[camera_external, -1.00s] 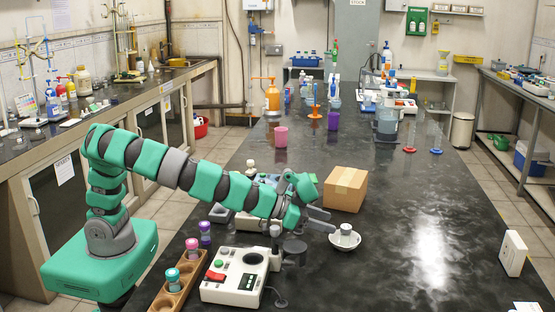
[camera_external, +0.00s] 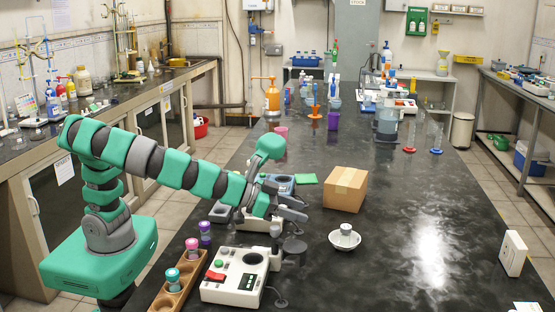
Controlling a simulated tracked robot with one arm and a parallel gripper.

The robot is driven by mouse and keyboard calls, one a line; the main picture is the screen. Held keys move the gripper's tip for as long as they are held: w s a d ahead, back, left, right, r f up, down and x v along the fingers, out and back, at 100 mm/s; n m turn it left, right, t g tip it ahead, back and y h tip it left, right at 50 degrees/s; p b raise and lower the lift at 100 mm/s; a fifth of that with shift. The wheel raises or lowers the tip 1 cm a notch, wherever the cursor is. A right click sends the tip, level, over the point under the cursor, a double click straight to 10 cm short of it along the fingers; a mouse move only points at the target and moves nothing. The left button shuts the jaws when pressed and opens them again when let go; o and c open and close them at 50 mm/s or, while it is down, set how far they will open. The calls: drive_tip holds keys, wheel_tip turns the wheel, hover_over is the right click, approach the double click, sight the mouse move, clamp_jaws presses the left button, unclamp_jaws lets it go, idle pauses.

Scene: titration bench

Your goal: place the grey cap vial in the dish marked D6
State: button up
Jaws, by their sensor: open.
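The grey cap vial (camera_external: 345,230) stands upright in a small white dish (camera_external: 343,243) on the black bench, right of the stirrer device. I cannot read any mark on the dish, so I cannot tell if it is D6. My gripper (camera_external: 305,210) is open and empty. It is up and to the left of the dish, apart from the vial, over the bench near a blue-grey device.
A cardboard box (camera_external: 346,189) stands behind the dish. A white control device (camera_external: 236,277) and a wooden rack (camera_external: 178,284) with coloured-cap vials are at the front left. A white upright block (camera_external: 512,253) is at the right edge.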

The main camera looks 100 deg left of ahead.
drive_tip(key=s+a+r, duration=0.2)
drive_tip(key=a+r, duration=0.1)
drive_tip(key=r, duration=0.7)
drive_tip(key=s+a+r, duration=0.2)
drive_tip(key=s+r, duration=0.1)
drive_tip(key=r, duration=0.6)
drive_tip(key=s+a+r+m+t+h, duration=0.1)
drive_tip(key=s+a+r, duration=0.2)
drive_tip(key=s+r, duration=0.4)
drive_tip(key=s+a+r+m+t+h, duration=0.1)
drive_tip(key=s+a+r, duration=0.3)
drive_tip(key=r, duration=0.7)
drive_tip(key=s+h, duration=0.1)
drive_tip(key=s, duration=0.1)
drive_tip(key=shift+s+r+m, duration=0.25)
drive_tip(key=shift+s+m, duration=0.1)
drive_tip(key=shift+m, duration=0.05)
drive_tip(key=shift+r, duration=0.1)
